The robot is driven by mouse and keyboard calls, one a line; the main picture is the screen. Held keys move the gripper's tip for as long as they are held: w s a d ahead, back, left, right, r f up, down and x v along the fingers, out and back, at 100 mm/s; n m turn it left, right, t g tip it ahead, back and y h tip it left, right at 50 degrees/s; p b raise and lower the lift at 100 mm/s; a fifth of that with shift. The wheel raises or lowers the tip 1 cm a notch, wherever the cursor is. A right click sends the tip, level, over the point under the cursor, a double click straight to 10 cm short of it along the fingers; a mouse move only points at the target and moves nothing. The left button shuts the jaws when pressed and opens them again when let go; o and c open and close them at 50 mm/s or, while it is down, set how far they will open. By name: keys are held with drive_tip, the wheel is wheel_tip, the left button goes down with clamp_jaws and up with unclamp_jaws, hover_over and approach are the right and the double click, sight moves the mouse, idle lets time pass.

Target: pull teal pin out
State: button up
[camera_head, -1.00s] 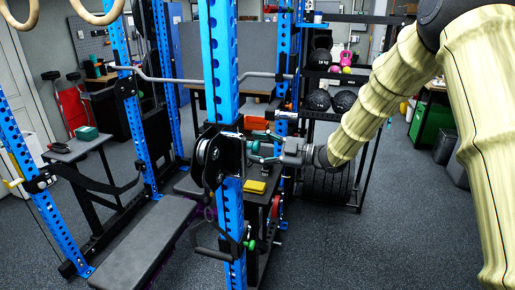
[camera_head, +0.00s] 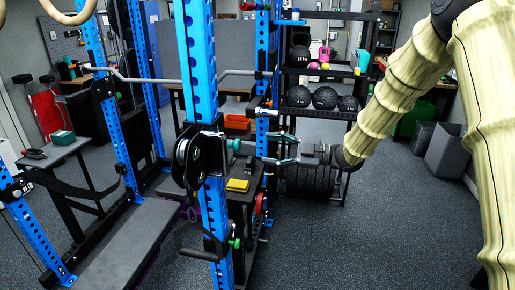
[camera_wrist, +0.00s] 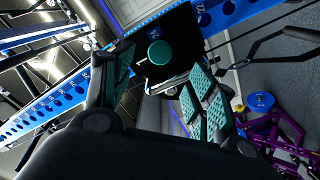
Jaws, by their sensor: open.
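The teal pin shows as a round teal knob (camera_wrist: 160,53) on a dark bracket of the blue rack post in the wrist view. In the head view the knob (camera_head: 236,145) sticks out from the right side of the post. My gripper (camera_head: 266,149) is open and empty, right of the knob with a visible gap. In the wrist view its teal-padded fingers (camera_wrist: 163,75) are spread to either side, with the knob ahead of the space between them. The pin's shaft is hidden.
The blue rack post (camera_head: 204,75) stands just left of the knob. A black handle (camera_head: 200,254) and a green knob (camera_head: 235,243) sit lower on it. A bench (camera_head: 125,250) is left; a yellow object (camera_head: 238,185) lies on a dark stand behind. Floor at right is open.

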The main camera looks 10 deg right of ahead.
drive_tip(key=shift+v, duration=0.85)
drive_tip(key=shift+f, duration=0.1)
wheel_tip(320, 180, down, 22)
drive_tip(key=s+m+t+h+b, duration=0.2)
drive_tip(key=m+t+h, duration=0.3)
drive_tip(key=m, duration=0.5)
drive_tip(key=s+d+f+m+g+h+b, duration=0.1)
drive_tip(key=s+f+m+h, duration=0.2)
drive_tip(key=s+f, duration=0.35)
drive_tip(key=s+d+f+m+g+h, duration=0.1)
drive_tip(key=s+f+m+h, duration=0.15)
drive_tip(key=f, duration=0.75)
drive_tip(key=s+d+f+m+g+h+b, duration=0.1)
drive_tip(key=s+d+f+m+g+h, duration=0.1)
drive_tip(key=s+f, duration=0.5)
drive_tip(key=s+d+f+m+g+h, duration=0.1)
drive_tip(key=s+d+f+m+h, duration=0.15)
drive_tip(key=s+f, duration=0.45)
drive_tip(key=s+d+f+m+g, duration=0.1)
drive_tip(key=s+g, duration=0.1)
drive_tip(key=s, duration=0.5)
drive_tip(key=s+d+f+m+g+h+b, duration=0.1)
drive_tip(key=s, duration=0.7)
drive_tip(key=s+f+m+g+h, duration=0.1)
drive_tip(key=s+g, duration=0.1)
drive_tip(key=s, duration=0.5)
drive_tip(key=shift+s+d+f+m+g, duration=0.25)
drive_tip(key=shift+d+f+m+g, duration=0.05)
drive_tip(key=shift+d+m, duration=0.1)
